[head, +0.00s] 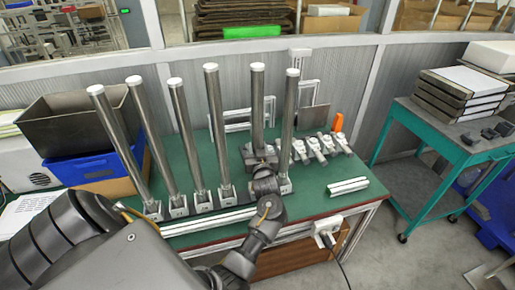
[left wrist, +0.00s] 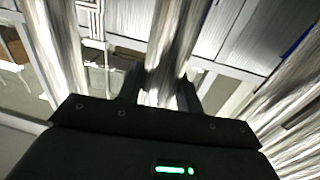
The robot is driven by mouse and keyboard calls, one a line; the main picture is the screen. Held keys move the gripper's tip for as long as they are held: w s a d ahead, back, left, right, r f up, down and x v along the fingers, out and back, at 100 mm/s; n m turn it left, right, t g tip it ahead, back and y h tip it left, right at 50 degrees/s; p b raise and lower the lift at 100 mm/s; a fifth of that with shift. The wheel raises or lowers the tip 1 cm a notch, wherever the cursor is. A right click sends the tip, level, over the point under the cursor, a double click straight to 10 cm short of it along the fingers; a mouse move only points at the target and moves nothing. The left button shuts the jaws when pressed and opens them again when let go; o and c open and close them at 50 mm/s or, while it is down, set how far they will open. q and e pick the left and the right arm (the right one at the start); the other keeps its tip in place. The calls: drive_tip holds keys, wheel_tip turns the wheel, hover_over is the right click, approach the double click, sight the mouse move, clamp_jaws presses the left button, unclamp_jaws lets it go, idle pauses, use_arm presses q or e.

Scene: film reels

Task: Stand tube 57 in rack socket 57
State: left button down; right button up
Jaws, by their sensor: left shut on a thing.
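A metal tube with a white cap (head: 257,105) stands nearly upright, fifth from the left in the row. My left gripper (head: 261,155) is shut around its lower part. The held tube also shows between the fingers in the left wrist view (left wrist: 166,45). Its bottom end is hidden behind my gripper and wrist, so I cannot tell whether it is seated. Several other capped tubes (head: 213,120) stand in metal sockets of the rack (head: 203,200), some leaning in the picture. Another tube (head: 289,120) is close to the right of the held one. No numbers are legible. My right gripper is out of view.
The green table (head: 310,200) carries several small metal clamp-like parts (head: 315,149), an orange item (head: 338,122) and a short metal bar (head: 347,186). A dark bin (head: 65,120) and blue crate (head: 80,168) stand at the left. A teal cart (head: 430,140) stands at the right.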

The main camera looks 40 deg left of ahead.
use_arm(q)
drive_tip(key=shift+f, duration=0.25)
drive_tip(key=c, duration=1.3)
unclamp_jaws()
drive_tip(key=shift+o, duration=0.5)
drive_tip(key=shift+f, duration=0.1)
drive_tip(key=shift+s+d, duration=0.1)
